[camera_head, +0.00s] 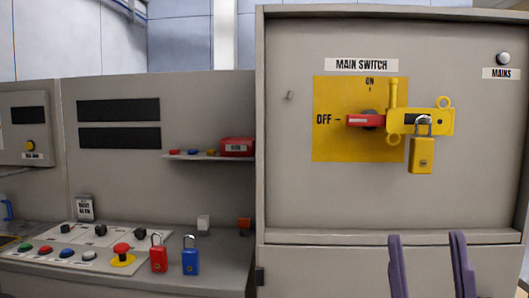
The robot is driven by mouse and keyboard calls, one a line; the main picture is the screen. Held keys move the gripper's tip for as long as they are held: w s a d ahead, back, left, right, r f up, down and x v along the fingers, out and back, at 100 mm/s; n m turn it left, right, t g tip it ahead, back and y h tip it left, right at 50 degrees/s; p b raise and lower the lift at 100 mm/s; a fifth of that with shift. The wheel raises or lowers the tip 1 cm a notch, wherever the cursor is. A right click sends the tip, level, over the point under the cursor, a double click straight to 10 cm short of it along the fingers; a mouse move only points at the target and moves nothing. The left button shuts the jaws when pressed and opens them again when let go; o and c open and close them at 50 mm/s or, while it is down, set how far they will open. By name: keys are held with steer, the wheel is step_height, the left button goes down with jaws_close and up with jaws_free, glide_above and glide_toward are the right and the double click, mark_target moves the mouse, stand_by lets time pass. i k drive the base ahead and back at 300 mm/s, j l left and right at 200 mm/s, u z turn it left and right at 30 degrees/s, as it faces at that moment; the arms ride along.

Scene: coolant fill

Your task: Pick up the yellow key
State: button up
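A small yellow item (211,153), likely the yellow key, lies on the narrow grey shelf (190,157) at the centre left. It is too small to make out its shape. A blue item (193,152) and a red item (174,152) lie to its left, and a red labelled box (236,147) stands to its right. My gripper (426,237) shows as two purple fingers at the lower right. They are wide apart with nothing seen between them. The gripper is in front of the right cabinet, well to the right of and lower in the picture than the shelf.
A yellow padlock (422,155) hangs from a yellow lockout piece on the red main switch handle (365,121), which points to OFF. A red padlock (158,257) and a blue padlock (190,259) stand on the console below the shelf. The right cabinet (300,200) projects beside the shelf.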

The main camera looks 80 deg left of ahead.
mark_target(210, 151)
steer(key=u, duration=2.85)
